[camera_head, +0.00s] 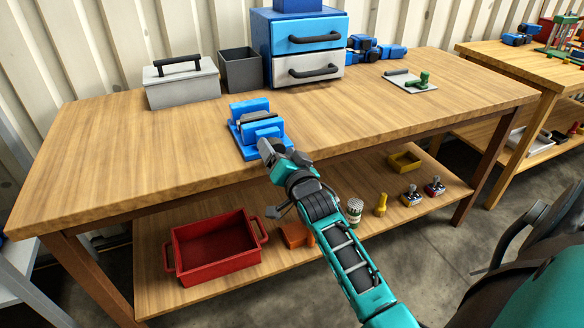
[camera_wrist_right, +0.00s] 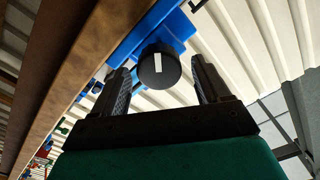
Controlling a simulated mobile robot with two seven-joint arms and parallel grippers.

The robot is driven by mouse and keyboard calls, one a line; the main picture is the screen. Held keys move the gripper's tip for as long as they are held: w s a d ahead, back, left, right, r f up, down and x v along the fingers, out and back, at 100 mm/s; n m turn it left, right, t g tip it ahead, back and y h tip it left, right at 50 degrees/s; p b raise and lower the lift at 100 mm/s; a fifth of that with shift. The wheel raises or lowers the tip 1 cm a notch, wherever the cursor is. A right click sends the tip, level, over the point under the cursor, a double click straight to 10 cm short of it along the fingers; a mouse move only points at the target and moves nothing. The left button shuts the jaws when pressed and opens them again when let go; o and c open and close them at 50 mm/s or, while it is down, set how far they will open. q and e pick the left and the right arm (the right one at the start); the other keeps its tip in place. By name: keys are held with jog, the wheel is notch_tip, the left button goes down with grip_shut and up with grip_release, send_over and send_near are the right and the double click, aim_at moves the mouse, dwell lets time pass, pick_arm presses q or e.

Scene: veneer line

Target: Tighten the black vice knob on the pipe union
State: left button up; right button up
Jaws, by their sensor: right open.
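The blue vice (camera_head: 252,141) stands near the front edge of the wooden workbench. I cannot make out the pipe union for certain. In the right wrist view the round black knob (camera_wrist_right: 158,67), with a white line on its face, sits in front of the blue vice body (camera_wrist_right: 172,30). My right gripper (camera_head: 266,150) is at the front of the vice. The wrist view shows its two dark fingers apart (camera_wrist_right: 161,74), one on each side of the knob, with gaps. The knob is hidden by the gripper in the head view. My left gripper is out of view.
Behind the vice stand a grey toolbox (camera_head: 181,86), a dark open bin (camera_head: 240,72) and a blue drawer unit (camera_head: 303,42). The lower shelf holds a red tray (camera_head: 213,249) and several small items. The bench top (camera_head: 130,140) left of the vice is clear.

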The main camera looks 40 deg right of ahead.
jog(key=v, duration=1.1)
jog(key=shift+d+p, duration=0.1)
jog(key=shift+p, duration=0.2)
